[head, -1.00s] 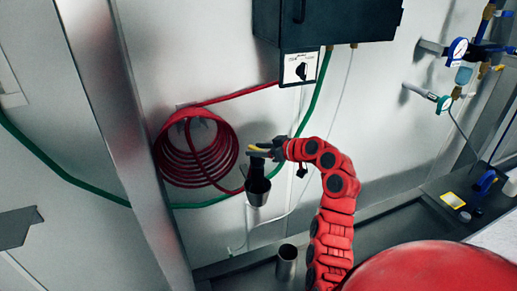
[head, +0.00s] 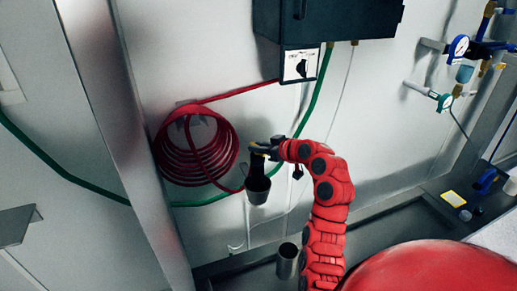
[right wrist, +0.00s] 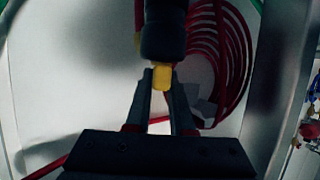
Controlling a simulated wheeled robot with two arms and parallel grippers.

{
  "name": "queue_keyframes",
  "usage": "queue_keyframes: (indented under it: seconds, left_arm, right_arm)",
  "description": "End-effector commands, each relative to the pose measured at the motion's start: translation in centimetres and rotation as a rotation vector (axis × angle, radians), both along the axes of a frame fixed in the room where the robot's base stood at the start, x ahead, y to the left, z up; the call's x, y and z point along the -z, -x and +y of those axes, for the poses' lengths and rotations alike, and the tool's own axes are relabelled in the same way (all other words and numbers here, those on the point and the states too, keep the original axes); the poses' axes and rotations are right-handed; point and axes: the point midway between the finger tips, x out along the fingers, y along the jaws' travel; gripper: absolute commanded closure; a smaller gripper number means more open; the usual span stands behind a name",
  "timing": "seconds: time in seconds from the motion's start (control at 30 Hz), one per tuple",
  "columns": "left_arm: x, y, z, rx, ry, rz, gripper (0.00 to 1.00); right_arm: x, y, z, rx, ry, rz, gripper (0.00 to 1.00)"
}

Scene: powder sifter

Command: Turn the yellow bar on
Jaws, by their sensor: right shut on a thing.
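The yellow bar (right wrist: 161,77) shows as a short yellow tip between my fingertips in the right wrist view, just below a black cylindrical body (right wrist: 163,30). In the head view, a little yellow (head: 259,154) shows at my right gripper (head: 264,148). My right gripper (right wrist: 160,82) is shut on the yellow bar. The black body hangs beneath it in the head view, with a dark cup-shaped end (head: 257,190) pointing down. Most of the bar is hidden by the fingers and the black body. My left gripper is not in view.
A coiled red hose (head: 195,150) hangs on the wall left of the gripper. A dark box with a switch plate (head: 300,67) is above. A metal cup (head: 288,262) stands below. Gauges and valves (head: 459,47) are at upper right, and a metal post (head: 115,130) at left.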

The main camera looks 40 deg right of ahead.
Motion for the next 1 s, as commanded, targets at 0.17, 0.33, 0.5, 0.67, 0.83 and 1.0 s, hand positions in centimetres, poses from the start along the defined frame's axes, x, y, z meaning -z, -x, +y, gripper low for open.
queue_keyframes:
  seconds: [0.17,0.33,0.5,0.67,0.83,1.0]
  left_arm:
    - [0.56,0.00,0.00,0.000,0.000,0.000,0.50]
    - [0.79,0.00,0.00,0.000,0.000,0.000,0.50]
    - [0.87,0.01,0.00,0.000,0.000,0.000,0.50]
    - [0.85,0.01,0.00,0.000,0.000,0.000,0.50]
    - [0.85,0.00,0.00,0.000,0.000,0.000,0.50]
    - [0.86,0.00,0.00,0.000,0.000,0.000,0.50]
  right_arm:
    - [0.10,-0.05,0.39,0.129,0.004,-0.002,1.00]
    - [0.10,-0.08,0.46,0.260,0.002,0.000,1.00]
    - [0.01,0.00,0.22,0.326,0.000,-0.001,1.00]
    - [-0.02,0.01,0.13,0.334,0.000,0.000,1.00]
    - [-0.01,0.00,0.11,0.334,0.001,0.000,1.00]
    - [-0.01,0.01,0.11,0.333,0.000,0.000,1.00]
